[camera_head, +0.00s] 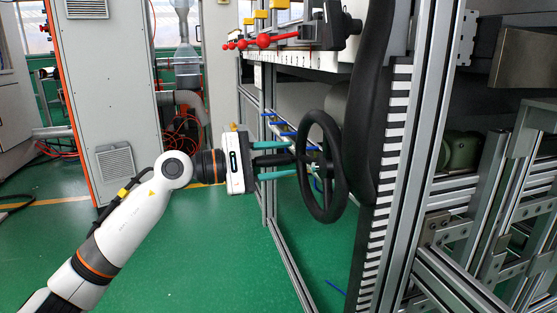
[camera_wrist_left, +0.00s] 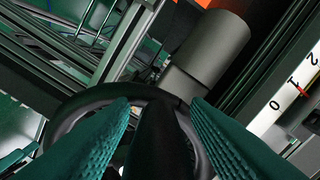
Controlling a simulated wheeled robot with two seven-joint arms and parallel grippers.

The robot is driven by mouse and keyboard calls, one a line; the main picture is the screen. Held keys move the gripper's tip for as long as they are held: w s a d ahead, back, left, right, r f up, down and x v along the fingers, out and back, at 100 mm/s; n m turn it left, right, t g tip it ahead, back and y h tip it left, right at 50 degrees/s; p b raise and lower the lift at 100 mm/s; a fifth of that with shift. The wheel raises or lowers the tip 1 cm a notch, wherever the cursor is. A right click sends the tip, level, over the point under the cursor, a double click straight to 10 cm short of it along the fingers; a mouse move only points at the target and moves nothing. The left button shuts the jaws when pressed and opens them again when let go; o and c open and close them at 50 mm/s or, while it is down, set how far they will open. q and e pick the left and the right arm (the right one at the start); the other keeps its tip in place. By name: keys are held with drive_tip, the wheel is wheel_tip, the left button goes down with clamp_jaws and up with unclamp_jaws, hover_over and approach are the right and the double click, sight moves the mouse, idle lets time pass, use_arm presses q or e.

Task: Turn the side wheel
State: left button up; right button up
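The side wheel (camera_head: 336,190) is a black handwheel on the right-hand machine frame, seen nearly edge-on in the head view. Its rim also shows in the left wrist view (camera_wrist_left: 68,117). A black handle (camera_head: 272,160) stands out from the wheel towards my left gripper and also shows in the left wrist view (camera_wrist_left: 154,148). My left gripper (camera_head: 296,157) has green fingers, one on each side of the handle, with narrow gaps showing. Its fingertips (camera_wrist_left: 160,102) reach close to the rim. Firm contact with the handle is not visible. My right gripper is not in view.
A metal-profile frame (camera_head: 425,130) with a toothed black strip stands beside the wheel. Red-knobbed levers (camera_head: 264,41) and a numbered scale (camera_wrist_left: 283,100) are above it. A white cabinet (camera_head: 105,90) stands behind my arm. The green floor (camera_head: 215,255) is mostly clear.

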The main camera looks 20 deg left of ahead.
use_arm(q)
drive_tip(key=shift+a, duration=0.1)
drive_tip(key=shift+s+a+f, duration=0.1)
drive_tip(key=shift+s+a, duration=0.1)
drive_tip(key=shift+a, duration=0.05)
drive_tip(key=v, duration=1.1)
drive_tip(key=shift+b, duration=0.4)
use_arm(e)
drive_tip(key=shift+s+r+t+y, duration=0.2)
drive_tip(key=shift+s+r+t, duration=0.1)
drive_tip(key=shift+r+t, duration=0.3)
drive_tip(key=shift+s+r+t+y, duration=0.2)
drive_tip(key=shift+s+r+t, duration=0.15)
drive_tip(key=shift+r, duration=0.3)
use_arm(q)
drive_tip(key=shift+s, duration=0.1)
